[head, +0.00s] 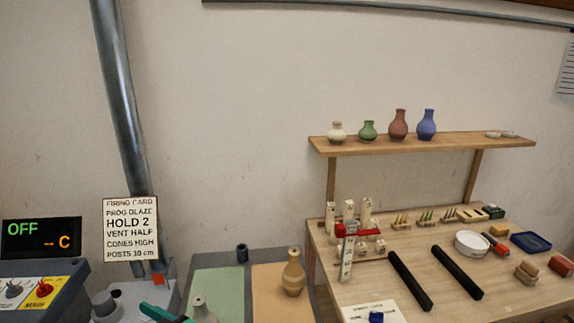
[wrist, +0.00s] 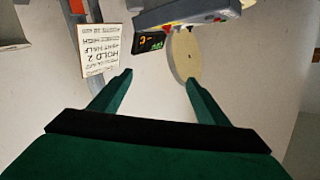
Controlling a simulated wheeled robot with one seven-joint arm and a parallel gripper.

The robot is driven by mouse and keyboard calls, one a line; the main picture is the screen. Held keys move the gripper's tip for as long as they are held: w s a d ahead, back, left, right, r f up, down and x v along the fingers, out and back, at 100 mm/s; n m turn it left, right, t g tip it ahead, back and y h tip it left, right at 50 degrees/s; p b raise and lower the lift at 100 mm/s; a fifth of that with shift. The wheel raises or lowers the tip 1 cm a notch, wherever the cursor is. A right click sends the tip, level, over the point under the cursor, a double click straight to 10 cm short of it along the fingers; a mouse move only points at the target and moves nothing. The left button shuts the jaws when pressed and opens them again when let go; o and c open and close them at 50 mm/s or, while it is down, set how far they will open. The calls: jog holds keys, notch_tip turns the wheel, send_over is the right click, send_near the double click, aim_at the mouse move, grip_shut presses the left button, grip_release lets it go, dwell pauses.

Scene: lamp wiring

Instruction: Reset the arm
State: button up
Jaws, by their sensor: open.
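My gripper (wrist: 158,77) shows in the wrist view with its two green fingers spread apart and nothing between them. In the head view only a green part of my gripper (head: 160,313) shows at the bottom edge, left of the middle, beside a pale vase (head: 201,311). The rest of my arm is out of the head view. The wrist picture is turned over, with the firing card (wrist: 95,50) and the controller display (wrist: 151,42) beyond the fingertips.
The kiln controller (head: 41,262) reads OFF at the left, beside the firing card (head: 131,229). A tan vase (head: 293,273) stands on a tan mat. The wooden bench (head: 350,292) at the right holds posts, black bars and a white bowl (head: 472,244). The shelf (head: 455,146) carries several vases.

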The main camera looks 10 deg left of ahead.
jog(key=s+d+f+m+t+h, duration=0.2)
jog(key=d+f+m+t+h, duration=0.45)
jog(key=d, duration=0.45)
jog(key=s+d+f+m+t+h, duration=0.3)
jog(key=d+f+m+t+h, duration=0.15)
jog(key=d+f+m, duration=0.4)
jog(key=s+d+f+n+h, duration=0.2)
jog(key=s+d+f, duration=0.1)
jog(key=s+d, duration=0.7)
jog(key=s+d+f+n+g+h, duration=0.1)
jog(key=s+d+f+n+h, duration=0.1)
jog(key=s+d, duration=0.8)
jog(key=shift+s+d+f+h, duration=0.2)
jog(key=shift+s+f+h, duration=0.2)
jog(key=shift+s, duration=0.85)
